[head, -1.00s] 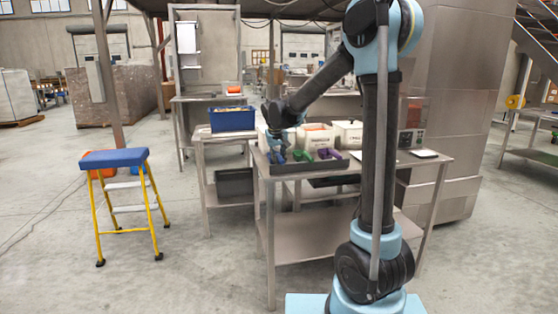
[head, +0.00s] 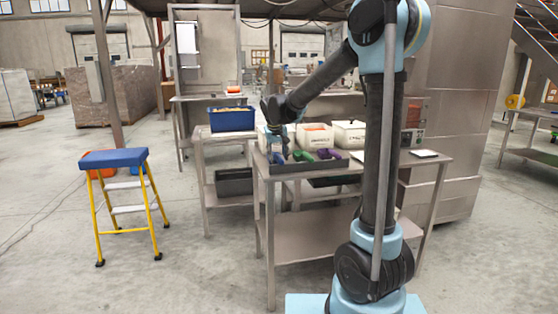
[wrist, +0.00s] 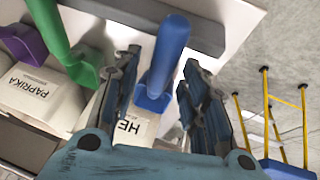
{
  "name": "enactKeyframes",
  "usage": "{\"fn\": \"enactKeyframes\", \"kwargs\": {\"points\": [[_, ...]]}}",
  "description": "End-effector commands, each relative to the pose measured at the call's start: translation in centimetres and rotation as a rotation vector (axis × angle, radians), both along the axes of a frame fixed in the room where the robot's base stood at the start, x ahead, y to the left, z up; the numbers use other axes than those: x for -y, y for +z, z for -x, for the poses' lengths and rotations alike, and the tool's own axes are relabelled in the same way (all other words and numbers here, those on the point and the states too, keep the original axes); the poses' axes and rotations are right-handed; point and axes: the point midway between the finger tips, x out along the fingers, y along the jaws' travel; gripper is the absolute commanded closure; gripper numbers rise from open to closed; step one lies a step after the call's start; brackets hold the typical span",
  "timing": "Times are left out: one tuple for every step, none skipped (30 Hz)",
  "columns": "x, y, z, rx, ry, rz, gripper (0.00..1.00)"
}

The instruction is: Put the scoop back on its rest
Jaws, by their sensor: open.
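The blue scoop (wrist: 166,60) stands between the spread fingers of my gripper (wrist: 160,70) in the wrist view, its handle toward the top and its bowl lower down. No finger clearly touches it. In the head view my gripper (head: 275,141) is over the left end of the dark rest (head: 318,166), at the blue scoop (head: 278,158). The green scoop (head: 302,155) and the purple scoop (head: 328,153) are to its right. The rest's dark edge (wrist: 205,36) passes behind the blue handle in the wrist view; whether the scoop is seated there I cannot tell.
White tubs stand close behind the scoops, one labelled PAPRIKA (wrist: 40,95). A blue crate (head: 232,119) is on the neighbouring table. A blue-topped yellow step stool (head: 114,158) stands left. A flat pale item (head: 423,153) lies at the table's right.

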Motion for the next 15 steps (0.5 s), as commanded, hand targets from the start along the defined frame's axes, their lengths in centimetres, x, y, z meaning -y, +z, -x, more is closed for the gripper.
{"fn": "enactKeyframes", "kwargs": {"points": [[0.0, 0.8, 0.4, 0.000, 0.001, 0.000, 0.60], [-0.1, 1.3, 0.7, 0.000, 0.002, 0.001, 0.60], [-0.1, 1.9, 1.0, 0.000, 0.002, 0.000, 0.60], [-0.2, 2.5, 1.3, 0.000, 0.002, 0.000, 0.60], [-0.2, 3.0, 1.5, 0.000, 0.002, 0.000, 0.60], [-0.3, 3.7, 1.8, 0.000, 0.001, 0.000, 0.60], [-0.3, 4.2, 2.1, 0.000, 0.001, 0.000, 0.60], [-0.3, 4.8, 2.3, 0.000, 0.001, 0.000, 0.60], [-0.3, 5.4, 2.6, 0.000, 0.001, 0.000, 0.60], [-0.4, 5.9, 2.8, 0.000, 0.001, 0.000, 0.60], [-0.4, 6.4, 3.1, 0.000, 0.001, 0.000, 0.60], [-0.4, 6.9, 3.3, 0.000, 0.002, 0.000, 0.60], [-0.5, 7.3, 3.5, 0.000, 0.002, 0.000, 0.60], [-0.5, 7.6, 3.6, 0.000, 0.001, 0.000, 0.60], [-0.5, 8.0, 3.8, 0.000, 0.001, 0.000, 0.60]]}}
